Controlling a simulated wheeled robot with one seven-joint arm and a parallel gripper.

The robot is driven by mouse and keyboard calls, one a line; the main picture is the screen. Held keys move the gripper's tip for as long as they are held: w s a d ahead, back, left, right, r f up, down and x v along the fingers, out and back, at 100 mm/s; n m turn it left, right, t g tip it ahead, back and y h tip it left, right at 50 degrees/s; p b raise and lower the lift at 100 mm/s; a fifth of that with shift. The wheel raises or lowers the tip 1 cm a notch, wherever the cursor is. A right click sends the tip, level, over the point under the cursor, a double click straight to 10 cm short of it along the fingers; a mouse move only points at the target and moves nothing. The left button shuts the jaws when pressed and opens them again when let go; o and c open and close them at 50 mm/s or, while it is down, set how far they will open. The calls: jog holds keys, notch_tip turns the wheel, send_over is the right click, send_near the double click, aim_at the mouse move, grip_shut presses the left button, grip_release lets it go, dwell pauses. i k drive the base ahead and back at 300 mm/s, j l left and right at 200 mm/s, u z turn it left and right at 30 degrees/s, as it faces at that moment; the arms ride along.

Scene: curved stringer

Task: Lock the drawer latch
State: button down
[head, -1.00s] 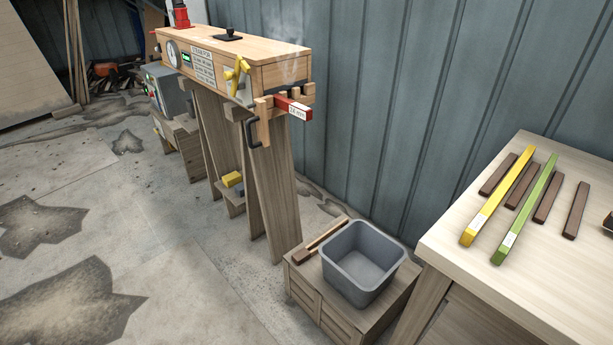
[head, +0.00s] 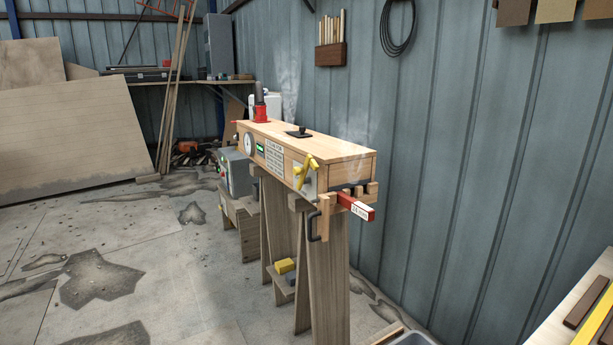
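A long wooden box (head: 338,165) stands on wooden trestle legs near the metal wall, in the middle of the head view. A yellow lever handle (head: 305,173) sits on its long side near the front corner, tilted, on a grey plate. It looks like a latch, but I cannot tell whether it is locked. A dark handle (head: 313,225) hangs by a wooden piece at the front end. A red bar (head: 357,208) with a white label sticks out of that end. No drawer is clearly visible. My gripper is not in view.
A workbench (head: 570,325) with strips on it cuts into the lower right. A grey bin (head: 413,340) shows at the bottom edge. Concrete floor (head: 150,260) lies open to the left. Leaning boards (head: 85,130) stand at the back left.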

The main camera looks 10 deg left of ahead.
aim_at(301, 171)
jog(key=i+j, duration=0.3)
jog(key=j, duration=0.15)
jog(key=i+j, duration=0.25)
jog(key=j, duration=0.15)
jog(key=i+j, duration=0.3)
jog(key=j, duration=0.15)
jog(key=i+j, duration=0.25)
jog(key=j, duration=0.15)
jog(key=i+j, duration=0.3)
jog(key=j, duration=0.15)
jog(key=i+j, duration=0.55)
jog(key=j, duration=0.3)
jog(key=z, duration=0.05)
